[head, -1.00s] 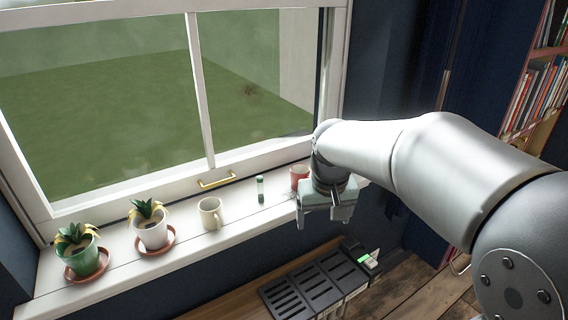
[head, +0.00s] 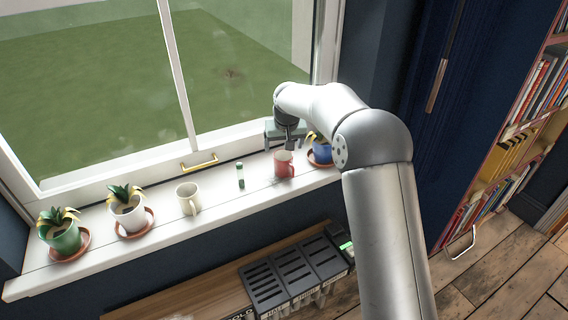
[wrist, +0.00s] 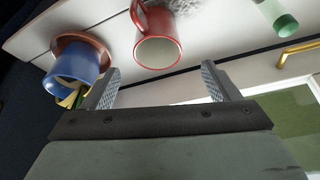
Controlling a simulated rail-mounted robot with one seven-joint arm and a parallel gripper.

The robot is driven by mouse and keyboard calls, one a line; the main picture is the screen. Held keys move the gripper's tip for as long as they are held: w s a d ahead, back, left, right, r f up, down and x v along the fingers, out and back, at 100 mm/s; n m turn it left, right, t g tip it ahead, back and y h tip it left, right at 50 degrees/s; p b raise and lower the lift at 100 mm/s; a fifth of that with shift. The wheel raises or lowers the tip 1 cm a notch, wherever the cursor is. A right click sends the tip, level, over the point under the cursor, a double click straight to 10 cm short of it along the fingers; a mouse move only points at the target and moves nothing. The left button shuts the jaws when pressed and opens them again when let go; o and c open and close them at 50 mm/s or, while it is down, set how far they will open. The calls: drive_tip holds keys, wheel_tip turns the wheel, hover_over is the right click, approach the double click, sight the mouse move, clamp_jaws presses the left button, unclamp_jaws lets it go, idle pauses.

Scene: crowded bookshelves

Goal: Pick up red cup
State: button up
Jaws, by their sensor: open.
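The red cup (head: 284,165) stands upright on the white windowsill, between a small green-capped bottle and a blue pot. Its handle is on its right side in the head view. In the wrist view the red cup (wrist: 160,42) shows its pale inside, just beyond the fingertips. My gripper (wrist: 170,80) is open and empty, with the cup ahead of the gap between its fingers and apart from them. In the head view my gripper (head: 285,135) is above and behind the cup, on the window side; its fingertips are hard to make out there.
The blue pot with a plant (head: 321,150) is close on the cup's right, and the green-capped bottle (head: 240,175) on its left. A cream mug (head: 188,198) and two potted plants are farther left. The window frame and its brass handle (head: 199,161) border the sill.

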sight(283, 157)
drive_tip(key=shift+s+d+p+x, duration=0.15)
drive_tip(key=shift+p+x, duration=0.55)
drive_tip(key=shift+x, duration=1.15)
drive_tip(key=shift+s+d+p+x, duration=0.15)
drive_tip(key=shift+p+x, duration=0.55)
drive_tip(key=shift+x, duration=1.2)
drive_tip(key=shift+f, duration=0.15)
drive_tip(key=c, duration=1.2)
drive_tip(key=shift+o, duration=0.2)
